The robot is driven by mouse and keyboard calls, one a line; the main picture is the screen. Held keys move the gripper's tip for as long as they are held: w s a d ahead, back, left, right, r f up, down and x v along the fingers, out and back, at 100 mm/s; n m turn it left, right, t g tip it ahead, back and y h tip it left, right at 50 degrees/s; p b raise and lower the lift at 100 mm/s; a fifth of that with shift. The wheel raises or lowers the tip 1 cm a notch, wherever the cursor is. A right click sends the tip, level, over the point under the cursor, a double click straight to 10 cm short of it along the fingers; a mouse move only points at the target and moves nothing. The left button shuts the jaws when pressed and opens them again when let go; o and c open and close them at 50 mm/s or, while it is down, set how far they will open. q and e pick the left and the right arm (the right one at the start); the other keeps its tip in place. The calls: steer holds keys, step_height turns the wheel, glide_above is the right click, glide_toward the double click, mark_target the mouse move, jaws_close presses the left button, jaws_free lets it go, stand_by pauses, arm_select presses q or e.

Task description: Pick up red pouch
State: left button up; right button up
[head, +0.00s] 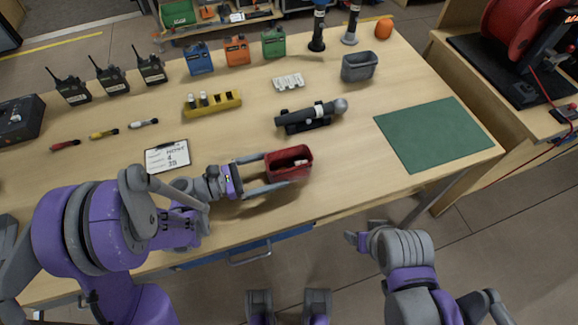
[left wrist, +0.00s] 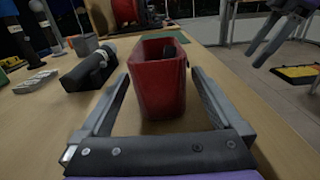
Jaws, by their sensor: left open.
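The red pouch (head: 289,155) is an open-topped, box-like red holder standing upright near the table's front edge. My left gripper (head: 276,171) is open, with one finger on the far side of the pouch and one on the near side. In the left wrist view the pouch (left wrist: 160,88) stands between the two fingers of my left gripper (left wrist: 160,80), with a gap visible on the right; contact on the left is unclear. My right gripper (head: 358,240) is off the table's front edge, away from the pouch; its jaw opening is unclear.
A dark cylindrical device on a stand (head: 310,115) lies behind the pouch. A clipboard (head: 167,155) lies to its left, a yellow tray (head: 212,103) behind left. A grey bin (head: 359,67) and a green mat (head: 435,135) are to the right. Table space right of the pouch is clear.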

mark_target(309, 159)
arm_select(q)
steer(key=x, duration=0.6)
